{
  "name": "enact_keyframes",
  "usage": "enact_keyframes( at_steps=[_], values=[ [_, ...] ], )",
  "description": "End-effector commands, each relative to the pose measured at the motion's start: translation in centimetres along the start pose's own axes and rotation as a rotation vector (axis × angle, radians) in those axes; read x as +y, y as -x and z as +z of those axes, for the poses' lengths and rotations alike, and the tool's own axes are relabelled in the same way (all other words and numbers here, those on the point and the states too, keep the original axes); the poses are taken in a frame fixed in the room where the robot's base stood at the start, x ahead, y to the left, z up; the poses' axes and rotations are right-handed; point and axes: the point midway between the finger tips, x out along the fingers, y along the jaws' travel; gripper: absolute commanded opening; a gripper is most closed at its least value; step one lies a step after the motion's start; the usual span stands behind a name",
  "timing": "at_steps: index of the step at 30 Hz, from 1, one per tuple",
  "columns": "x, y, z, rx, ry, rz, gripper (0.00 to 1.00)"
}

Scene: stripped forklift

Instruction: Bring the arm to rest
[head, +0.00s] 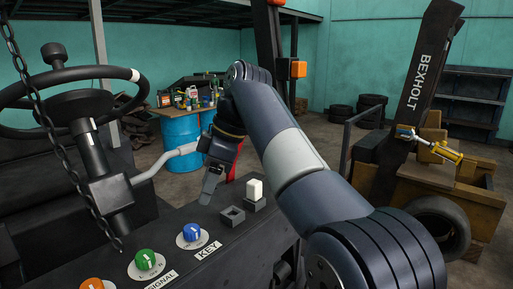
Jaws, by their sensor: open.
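My arm reaches in from the lower right and bends over the dark forklift console (235,262). My gripper (209,190) hangs above the console's far edge, pointing down. Its jaws are seen nearly edge-on and are open, with nothing visible in them. A white block-like switch (255,188) stands on the console to the right of the gripper, with a dark square socket (231,216) in front of it. I cannot tell how much space lies between the gripper and the console.
Blue (191,232), green (145,260) and orange (92,284) knobs line the console. The steering wheel (65,75), a bent grey lever (163,161) and a hanging chain (42,110) are left. A blue barrel (181,138) stands behind. A BEXHOLT-marked mast (417,85) rises right.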

Motion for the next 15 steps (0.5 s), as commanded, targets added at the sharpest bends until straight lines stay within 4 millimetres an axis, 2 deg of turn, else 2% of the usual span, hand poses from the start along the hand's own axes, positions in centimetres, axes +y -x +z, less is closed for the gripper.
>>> enact_keyframes(
  at_steps=[1,15],
  values=[
    [-0.1,-1.1,0.0,-0.002,0.000,-0.009,0.56],
    [-0.2,-9.1,0.0,-0.003,0.000,-0.010,0.56]
  ],
)
